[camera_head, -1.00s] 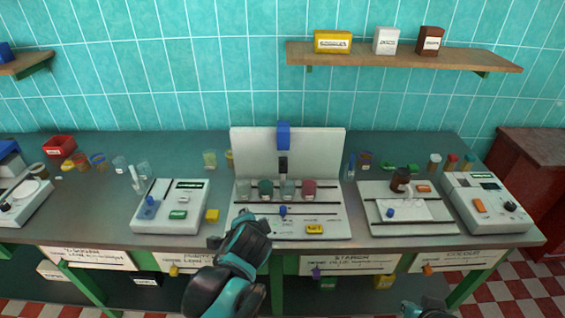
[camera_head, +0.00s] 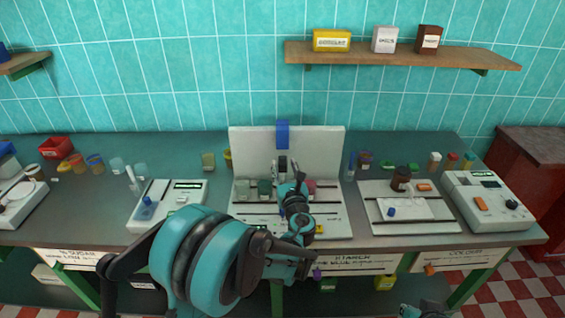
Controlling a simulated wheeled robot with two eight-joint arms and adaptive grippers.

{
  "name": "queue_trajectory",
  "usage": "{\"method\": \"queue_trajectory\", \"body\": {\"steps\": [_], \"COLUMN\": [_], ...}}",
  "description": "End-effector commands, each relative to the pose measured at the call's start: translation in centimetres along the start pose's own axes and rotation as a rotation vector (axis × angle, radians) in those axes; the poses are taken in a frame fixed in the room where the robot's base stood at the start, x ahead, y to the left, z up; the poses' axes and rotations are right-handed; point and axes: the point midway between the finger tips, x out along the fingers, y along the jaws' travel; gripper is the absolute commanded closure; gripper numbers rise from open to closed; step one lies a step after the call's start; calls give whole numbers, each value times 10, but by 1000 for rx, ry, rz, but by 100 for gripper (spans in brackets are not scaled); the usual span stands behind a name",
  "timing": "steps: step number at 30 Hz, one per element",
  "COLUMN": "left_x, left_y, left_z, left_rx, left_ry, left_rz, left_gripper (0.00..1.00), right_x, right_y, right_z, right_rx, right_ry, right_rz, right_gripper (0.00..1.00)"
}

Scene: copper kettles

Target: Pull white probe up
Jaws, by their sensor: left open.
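A thin white probe (camera_head: 133,179) stands upright at the back left corner of the white meter (camera_head: 186,192) left of the middle. My left gripper (camera_head: 288,168) is open at the middle station, in front of its upright white panel (camera_head: 250,146) and just below the blue block (camera_head: 283,134). It is well to the right of the thin white probe. My left arm covers the front of the meter and part of the middle station. A small part of my right arm (camera_head: 425,309) shows at the bottom edge; its jaws are not clear.
Small green and red cups (camera_head: 264,188) stand in a row on the middle station, close to my left gripper. A white tray station (camera_head: 372,208) with a brown bottle (camera_head: 400,178) and another meter (camera_head: 485,203) stand to the right. A shelf (camera_head: 400,56) hangs above.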

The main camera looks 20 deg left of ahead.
Motion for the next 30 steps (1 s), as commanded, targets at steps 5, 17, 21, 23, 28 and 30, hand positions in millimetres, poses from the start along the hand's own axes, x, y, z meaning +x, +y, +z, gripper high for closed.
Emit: {"method": "queue_trajectory", "body": {"steps": [5, 17, 21, 23, 28, 30], "left_x": [26, 38, 38, 38, 38, 38], "left_y": [0, 0, 0, 0, 0, 0], "left_z": [-2, 0, 0, 0, 1, 4], "left_rx": [-2, -3, -4, -4, -4, -4], "left_ry": [1, 1, 1, 1, 1, 1], "left_rz": [1, 0, 0, 0, 0, 0], "left_gripper": [59, 59, 91, 100, 100, 100], "right_x": [7, 8, 8, 8, 8, 5], "right_y": [0, 0, 0, 0, 0, 0], "right_z": [5, 6, 6, 6, 5, 4], "right_rx": [0, 0, 0, 0, 0, 0], "right_ry": [0, 0, 0, 0, 0, 0], "right_rz": [0, 0, 0, 0, 0, 0], "right_gripper": [100, 100, 100, 100, 100, 100]}}
